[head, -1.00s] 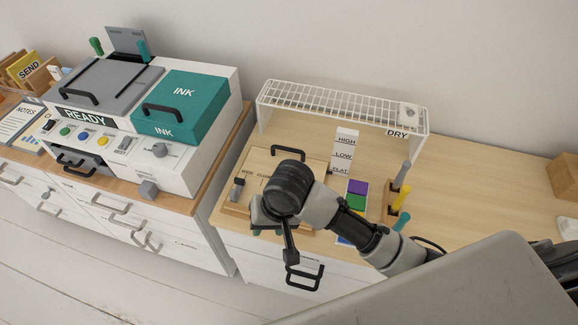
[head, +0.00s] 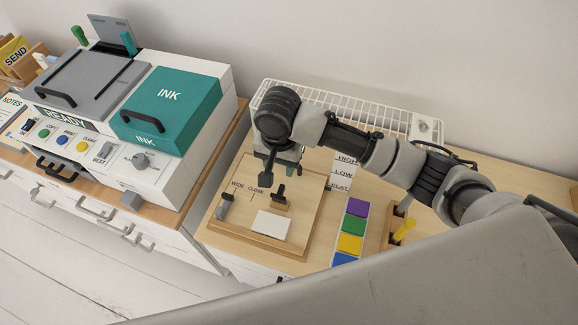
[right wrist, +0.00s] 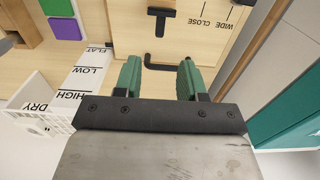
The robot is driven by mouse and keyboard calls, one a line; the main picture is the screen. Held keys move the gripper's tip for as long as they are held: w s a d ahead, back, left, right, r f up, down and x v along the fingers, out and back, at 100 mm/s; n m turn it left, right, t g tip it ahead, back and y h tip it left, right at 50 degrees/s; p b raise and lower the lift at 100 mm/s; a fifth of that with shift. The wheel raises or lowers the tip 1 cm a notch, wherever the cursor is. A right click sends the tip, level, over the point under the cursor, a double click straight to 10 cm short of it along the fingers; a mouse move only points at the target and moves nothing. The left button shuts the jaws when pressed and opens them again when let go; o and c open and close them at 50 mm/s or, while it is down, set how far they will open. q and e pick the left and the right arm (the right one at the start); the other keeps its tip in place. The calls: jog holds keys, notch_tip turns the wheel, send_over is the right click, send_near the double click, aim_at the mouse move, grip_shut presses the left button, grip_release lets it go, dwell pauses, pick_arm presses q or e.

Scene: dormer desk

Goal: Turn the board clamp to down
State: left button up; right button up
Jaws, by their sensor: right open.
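My left gripper is not in view.
A black handle (right wrist: 160,66) lies near the fingertips. A grey slider (head: 225,207) sits by the WIDE and CLOSE marks. A white wire rack (head: 350,106) is behind my arm, a HIGH/LOW/FLAT card (head: 343,173) and coloured blocks (head: 352,226) to the right. The printer with its teal ink lid (head: 168,105) is left.

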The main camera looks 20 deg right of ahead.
send_over(282, 186)
notch_tip(282, 186, down, 4)
jog(key=shift+s+f, duration=0.1)
jog(key=shift+s, duration=0.05)
notch_tip(282, 186, down, 5)
jog(key=shift+f, duration=0.65)
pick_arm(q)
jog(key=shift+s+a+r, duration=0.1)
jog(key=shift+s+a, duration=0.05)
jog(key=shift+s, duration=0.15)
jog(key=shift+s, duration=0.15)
pick_arm(e)
grip_shut()
